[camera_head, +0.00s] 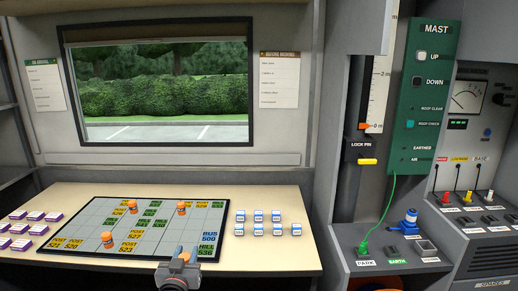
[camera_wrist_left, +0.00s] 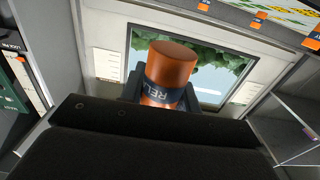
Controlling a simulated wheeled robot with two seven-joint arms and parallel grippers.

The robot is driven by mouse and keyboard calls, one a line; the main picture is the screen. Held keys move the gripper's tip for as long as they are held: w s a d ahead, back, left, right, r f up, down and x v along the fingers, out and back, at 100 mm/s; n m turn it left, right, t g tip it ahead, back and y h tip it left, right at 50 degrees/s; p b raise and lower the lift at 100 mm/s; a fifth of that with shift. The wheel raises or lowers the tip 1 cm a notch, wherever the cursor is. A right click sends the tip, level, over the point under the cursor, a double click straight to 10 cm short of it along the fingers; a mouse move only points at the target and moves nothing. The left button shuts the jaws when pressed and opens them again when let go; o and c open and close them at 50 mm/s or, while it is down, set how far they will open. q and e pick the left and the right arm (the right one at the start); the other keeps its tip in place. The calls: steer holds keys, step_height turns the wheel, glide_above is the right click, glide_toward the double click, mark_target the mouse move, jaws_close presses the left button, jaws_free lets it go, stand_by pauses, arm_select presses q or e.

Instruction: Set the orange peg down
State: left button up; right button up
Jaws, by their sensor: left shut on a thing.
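My left gripper (camera_head: 181,252) is over the front edge of the grey gridded board (camera_head: 90,214), right of its middle. In the left wrist view it is shut on an orange peg (camera_wrist_left: 172,64) with a dark band and partly visible white letters. I cannot make out this held peg in the head view. Three other orange pegs stand on the board: one at the back left (camera_head: 132,206), one at the back middle (camera_head: 181,208) and one at the front left (camera_head: 107,239). My right gripper is in neither view.
The board carries yellow and green labels and lies on a pale desk (camera_head: 270,258). Several purple-and-white blocks (camera_head: 35,216) sit left of it, several blue-and-white blocks (camera_head: 259,216) right of it. A control console (camera_head: 390,258) with a green cable stands at the right.

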arm_select(q)
steer(key=f, duration=0.1)
steer(key=s+f, duration=0.2)
steer(key=shift+d+f, duration=0.1)
steer(key=shift+f, duration=0.2)
steer(key=shift+r, duration=0.25)
steer(key=s+f, duration=0.6)
steer(key=f, duration=0.3)
steer(key=shift+s, duration=0.25)
steer(key=shift+r, duration=0.1)
